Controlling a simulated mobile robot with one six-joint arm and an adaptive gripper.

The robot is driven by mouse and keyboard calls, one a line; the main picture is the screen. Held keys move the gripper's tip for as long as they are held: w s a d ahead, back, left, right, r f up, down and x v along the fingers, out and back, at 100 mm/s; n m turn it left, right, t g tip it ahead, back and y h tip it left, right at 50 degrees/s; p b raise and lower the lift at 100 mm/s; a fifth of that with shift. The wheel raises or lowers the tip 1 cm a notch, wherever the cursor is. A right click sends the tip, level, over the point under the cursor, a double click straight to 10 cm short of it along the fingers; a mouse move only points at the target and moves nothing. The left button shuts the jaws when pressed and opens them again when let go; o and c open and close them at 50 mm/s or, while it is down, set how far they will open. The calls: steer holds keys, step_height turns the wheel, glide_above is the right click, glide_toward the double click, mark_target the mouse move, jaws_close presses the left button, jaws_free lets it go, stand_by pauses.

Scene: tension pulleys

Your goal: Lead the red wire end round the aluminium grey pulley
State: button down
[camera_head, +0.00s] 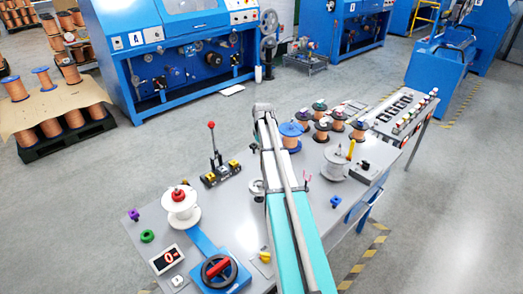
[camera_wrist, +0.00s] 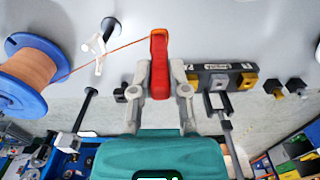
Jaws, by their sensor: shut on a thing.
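In the wrist view my gripper (camera_wrist: 160,85) is shut on the red wire end (camera_wrist: 158,62), which stands upright between the fingers. A thin copper wire (camera_wrist: 130,43) runs from it to the left, past a whitish guide piece (camera_wrist: 97,44), to a blue-flanged copper spool (camera_wrist: 35,75). I cannot tell whether the wire touches that piece. In the head view my arm reaches over the bench and hides the gripper and the red end. A pale grey disc (camera_head: 257,187) shows left of the arm; I cannot tell whether it is the aluminium grey pulley.
Several copper spools (camera_head: 320,128) stand at the back. Black rods (camera_wrist: 85,108) stick out in the wrist view.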

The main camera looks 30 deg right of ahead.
steer(key=shift+s+a, duration=0.15)
steer(key=shift+s, duration=0.75)
steer(key=shift+s+a, duration=0.1)
steer(key=shift+s, duration=0.9)
steer(key=s, duration=0.4)
steer(key=shift+s+a+f, duration=0.1)
steer(key=shift+a, duration=0.15)
steer(key=shift+s, duration=1.55)
steer(key=shift+s+a, duration=0.3)
steer(key=shift+s, duration=0.35)
steer(key=shift+s+a, duration=0.25)
steer(key=shift+s, duration=0.35)
